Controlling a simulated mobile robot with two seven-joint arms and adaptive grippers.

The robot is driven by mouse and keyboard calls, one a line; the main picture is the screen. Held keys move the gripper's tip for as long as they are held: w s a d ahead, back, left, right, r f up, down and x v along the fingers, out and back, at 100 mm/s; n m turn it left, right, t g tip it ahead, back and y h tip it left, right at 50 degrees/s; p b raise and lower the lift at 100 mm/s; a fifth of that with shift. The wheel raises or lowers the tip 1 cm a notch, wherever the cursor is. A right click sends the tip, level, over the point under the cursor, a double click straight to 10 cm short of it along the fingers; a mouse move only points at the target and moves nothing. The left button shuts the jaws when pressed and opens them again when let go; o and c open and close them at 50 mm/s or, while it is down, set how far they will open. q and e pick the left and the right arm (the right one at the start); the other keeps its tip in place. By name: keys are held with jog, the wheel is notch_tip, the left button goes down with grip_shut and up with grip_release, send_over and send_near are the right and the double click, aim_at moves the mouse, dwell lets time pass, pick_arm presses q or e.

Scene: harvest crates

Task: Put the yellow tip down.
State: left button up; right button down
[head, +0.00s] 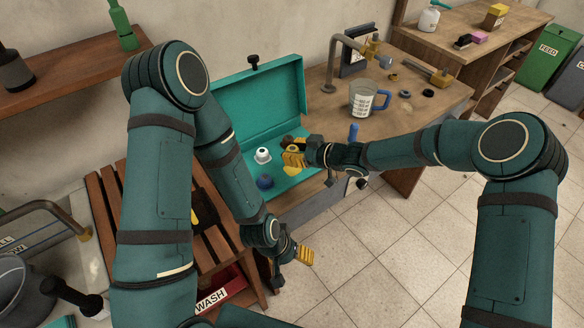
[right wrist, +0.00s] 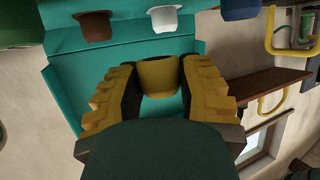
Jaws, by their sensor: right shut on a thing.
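The yellow tip (right wrist: 158,76) is a small cup-like piece gripped between the yellow-padded fingers of my right gripper (right wrist: 160,88) in the right wrist view. In the head view my right gripper (head: 293,158) is over the open teal case (head: 243,105), and its fingers mostly hide the tip. A white tip (head: 263,155) and a blue tip (head: 265,181) stand in the case to the left of this gripper. A brown tip (right wrist: 93,27) shows in the right wrist view. My left gripper (head: 301,254) hangs in front of the case; its finger gap is unclear.
A clear measuring jug (head: 362,99) with a blue handle stands on the wooden bench right of the case. A slatted wooden stool (head: 108,200) is at the left. Tiled floor lies open at the front right.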

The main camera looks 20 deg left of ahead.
aim_at(294, 170)
jog(key=shift+f+b, duration=0.4)
jog(key=shift+f, duration=2.35)
jog(key=shift+f, duration=0.1)
jog(key=c, duration=0.6)
grip_release()
jog(key=shift+d+r, duration=0.1)
jog(key=shift+r, duration=0.15)
jog(key=p+v, duration=0.2)
jog(key=v, duration=1)
jog(key=s+d+f+m+g+h, duration=0.1)
jog(key=s+d+f+m+h, duration=0.3)
jog(key=s+d+f+m, duration=0.2)
jog(key=s+d+f+m+h, duration=0.5)
jog(key=s+d+m, duration=0.5)
jog(key=s, duration=0.4)
notch_tip(294, 170, down, 2)
jog(key=shift+s+f+m+g+b, duration=0.2)
jog(key=shift+s+m+g+b, duration=0.1)
jog(key=shift+s+m+g, duration=0.15)
